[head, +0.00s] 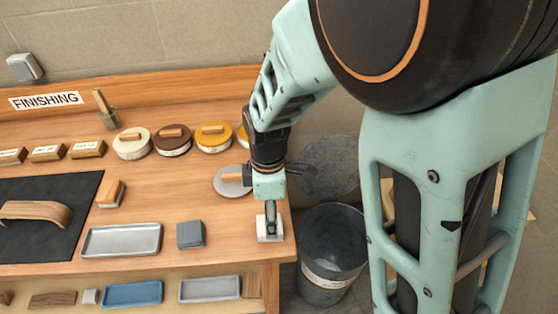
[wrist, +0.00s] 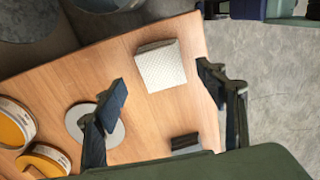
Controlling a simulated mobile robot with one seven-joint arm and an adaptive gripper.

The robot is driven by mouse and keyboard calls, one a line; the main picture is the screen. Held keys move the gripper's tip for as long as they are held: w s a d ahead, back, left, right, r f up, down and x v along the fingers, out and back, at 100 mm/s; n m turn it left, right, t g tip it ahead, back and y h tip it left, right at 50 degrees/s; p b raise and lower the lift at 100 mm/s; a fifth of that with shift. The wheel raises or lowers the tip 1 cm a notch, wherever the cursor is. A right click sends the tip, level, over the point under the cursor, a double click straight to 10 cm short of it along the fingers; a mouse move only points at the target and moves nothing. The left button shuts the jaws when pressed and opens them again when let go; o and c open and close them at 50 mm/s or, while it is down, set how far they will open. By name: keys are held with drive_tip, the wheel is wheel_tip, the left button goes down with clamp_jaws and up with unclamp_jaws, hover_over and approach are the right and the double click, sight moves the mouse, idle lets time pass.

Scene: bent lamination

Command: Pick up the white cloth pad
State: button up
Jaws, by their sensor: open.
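The white cloth pad (wrist: 161,66) lies flat on the wooden table near its right end, with a quilted-looking top in the wrist view. In the head view the white pad (head: 264,236) shows partly, at the base of my gripper. My gripper (head: 270,214) points down above it and hides part of it. In the wrist view my gripper (wrist: 165,92) has its two fingers wide apart, with the pad between and beyond them. Nothing is held. I cannot tell the exact height of the fingertips above the pad.
A grey block (head: 190,235) and a grey metal tray (head: 121,240) lie left of the pad. A round grey disc (head: 228,182) lies behind it, near several lidded tins (head: 213,138). The table's right edge is close, with a metal bin (head: 331,246) on the floor beyond.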

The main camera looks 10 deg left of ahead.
drive_tip(key=shift+s+f+p, duration=0.15)
drive_tip(key=shift+f+p, duration=0.2)
drive_tip(key=shift+f, duration=2.25)
drive_tip(key=c, duration=1.1)
drive_tip(key=shift+a+r, duration=0.1)
